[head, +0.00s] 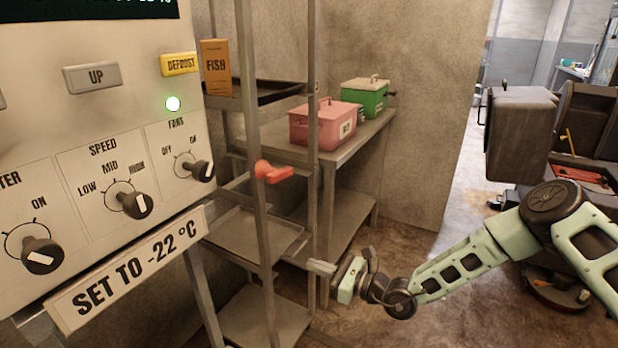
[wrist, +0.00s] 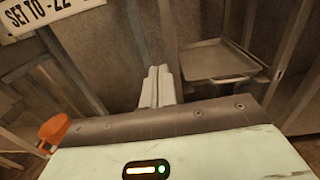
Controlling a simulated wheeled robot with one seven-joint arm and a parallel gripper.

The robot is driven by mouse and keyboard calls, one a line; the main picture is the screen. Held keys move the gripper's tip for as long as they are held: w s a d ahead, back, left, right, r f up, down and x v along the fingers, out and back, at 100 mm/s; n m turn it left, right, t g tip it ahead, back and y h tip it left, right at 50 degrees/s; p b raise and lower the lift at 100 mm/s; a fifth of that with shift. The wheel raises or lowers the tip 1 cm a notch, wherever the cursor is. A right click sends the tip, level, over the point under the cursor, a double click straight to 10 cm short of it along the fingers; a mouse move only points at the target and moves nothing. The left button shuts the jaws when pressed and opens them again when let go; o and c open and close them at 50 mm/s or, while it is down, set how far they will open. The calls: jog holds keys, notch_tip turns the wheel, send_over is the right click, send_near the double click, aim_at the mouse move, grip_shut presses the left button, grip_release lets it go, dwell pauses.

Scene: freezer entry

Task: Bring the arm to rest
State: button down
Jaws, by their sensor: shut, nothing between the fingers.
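My gripper (head: 322,268) is at the end of my pale green arm, in the lower middle of the head view. It points left toward the metal rack, and its fingers are together with nothing between them. In the wrist view the closed fingers (wrist: 157,88) stand in the upper middle, in front of a grey panel. My arm reaches in from the right side of the head view, stretched out and low over the floor.
A control panel (head: 80,120) with knobs fills the left. A table (head: 345,150) behind bears a pink box (head: 318,126) and a green box (head: 364,97). Floor (head: 400,250) beyond my arm is clear.

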jog(key=s+a+r+n+g+h+p, duration=0.1)
jog(key=s+a+r+n+g+h, duration=0.1)
jog(key=s+r+n+g, duration=0.8)
jog(key=s+a+r+n+g+h, duration=0.2)
jog(key=s+a+r+n+g, duration=0.15)
jog(key=s+n, duration=0.75)
jog(key=s+d+r+n+t+h, duration=0.2)
jog(key=s+d+r+n+h, duration=0.2)
jog(key=s+d, duration=0.3)
jog(key=s+d+r+n+t+h+p, duration=0.1)
jog(key=s+d+r+n+t+h, duration=0.2)
jog(key=d, duration=0.7)
jog(key=s+r+n+h, duration=0.2)
jog(key=s+n+h, duration=0.1)
jog(key=s+h, duration=0.1)
jog(key=shift+d+r, duration=0.2)
jog(key=shift+d, duration=0.05)
